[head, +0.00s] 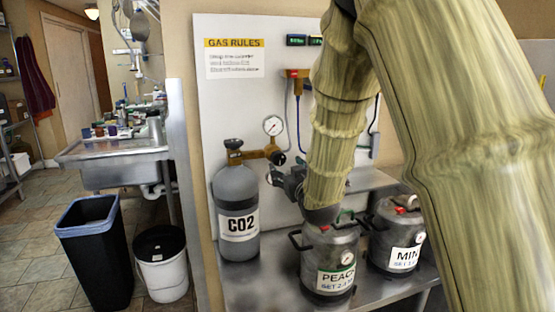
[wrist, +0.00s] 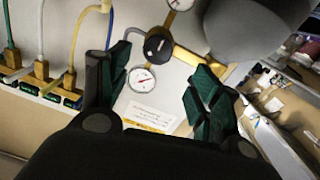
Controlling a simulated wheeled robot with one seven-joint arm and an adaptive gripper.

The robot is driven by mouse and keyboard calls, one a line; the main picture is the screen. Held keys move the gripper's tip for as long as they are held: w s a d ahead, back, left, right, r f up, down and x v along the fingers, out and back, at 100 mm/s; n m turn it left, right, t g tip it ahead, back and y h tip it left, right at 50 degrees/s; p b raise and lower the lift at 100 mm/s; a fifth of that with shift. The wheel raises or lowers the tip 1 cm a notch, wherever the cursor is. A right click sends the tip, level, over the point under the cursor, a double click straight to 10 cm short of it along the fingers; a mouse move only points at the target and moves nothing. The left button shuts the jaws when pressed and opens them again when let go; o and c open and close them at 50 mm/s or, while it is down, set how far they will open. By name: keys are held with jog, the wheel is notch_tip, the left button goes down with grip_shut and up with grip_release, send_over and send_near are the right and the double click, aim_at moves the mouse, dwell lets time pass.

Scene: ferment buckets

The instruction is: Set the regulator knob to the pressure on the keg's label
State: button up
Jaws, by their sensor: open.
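The grey CO2 cylinder (head: 237,190) stands on the steel table with a brass regulator (head: 256,154) at its top. A round white gauge (head: 272,125) sits above the regulator, and it also shows in the wrist view (wrist: 143,79). The dark regulator knob (head: 278,158) is at the regulator's right end; in the wrist view the knob (wrist: 157,46) lies between the fingers, ahead of them. My gripper (head: 284,180) is open and empty, just below right of the knob. The keg labelled PEACH (head: 328,262) has a "SET 2" line with an unclear decimal. The MINT-like keg (head: 393,240) is partly hidden.
A GAS RULES sign (head: 235,58) is on the white back panel. A brass manifold (head: 295,73) with hoses and small green displays (head: 303,40) is beside it. My arm hides part of the panel and table. A black bin (head: 95,255) and white bucket (head: 161,265) stand left.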

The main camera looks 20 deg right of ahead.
aim_at(280, 160)
jog(key=w, duration=0.9)
jog(key=shift+d+f, duration=0.1)
jog(key=shift+d, duration=0.15)
jog(key=c, duration=1)
jog(key=shift+c, duration=0.2)
